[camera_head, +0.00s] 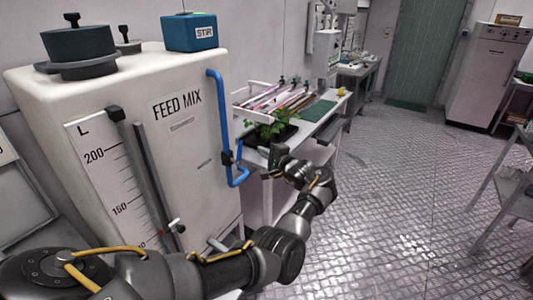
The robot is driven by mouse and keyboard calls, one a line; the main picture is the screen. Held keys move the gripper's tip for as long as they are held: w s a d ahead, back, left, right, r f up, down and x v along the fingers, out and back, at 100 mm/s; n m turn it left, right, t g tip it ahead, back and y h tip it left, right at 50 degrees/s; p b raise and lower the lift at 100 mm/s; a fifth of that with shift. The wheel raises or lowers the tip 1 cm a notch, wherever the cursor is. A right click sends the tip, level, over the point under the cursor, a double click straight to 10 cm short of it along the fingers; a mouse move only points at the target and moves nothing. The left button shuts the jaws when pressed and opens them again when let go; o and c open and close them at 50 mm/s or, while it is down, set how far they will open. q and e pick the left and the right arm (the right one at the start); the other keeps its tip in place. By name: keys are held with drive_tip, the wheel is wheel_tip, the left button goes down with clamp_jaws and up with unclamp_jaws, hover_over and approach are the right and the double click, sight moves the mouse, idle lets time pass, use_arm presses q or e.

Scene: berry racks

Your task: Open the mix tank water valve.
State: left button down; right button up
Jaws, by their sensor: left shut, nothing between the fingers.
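The white mix tank (190,135), labelled FEED MIX, stands at the left of the head view. A blue pipe (221,105) runs down its right edge and bends at the bottom. A dark fitting (228,158) sits on this pipe; I cannot tell whether it is the water valve or how it is set. My left arm crosses the front of the tank's lower part. My left gripper (278,158) is shut and empty, to the right of the pipe and apart from it in the picture. My right gripper is out of view.
A level scale (105,165) and a small light-coloured lever (176,226) are on the tank front. A blue STIR box (190,33) and a dark lid (78,45) are on top. A bench with a plant (272,130) stands behind my gripper. The metal floor (400,190) at right is clear.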

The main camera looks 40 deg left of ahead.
use_arm(q)
drive_tip(key=a+p, duration=0.1)
drive_tip(key=s+a+p, duration=0.1)
drive_tip(key=a+p, duration=0.1)
drive_tip(key=s+a+p, duration=0.1)
drive_tip(key=a, duration=0.1)
drive_tip(key=shift+s+a+r, duration=0.1)
drive_tip(key=shift+r, duration=0.15)
idle(0.4)
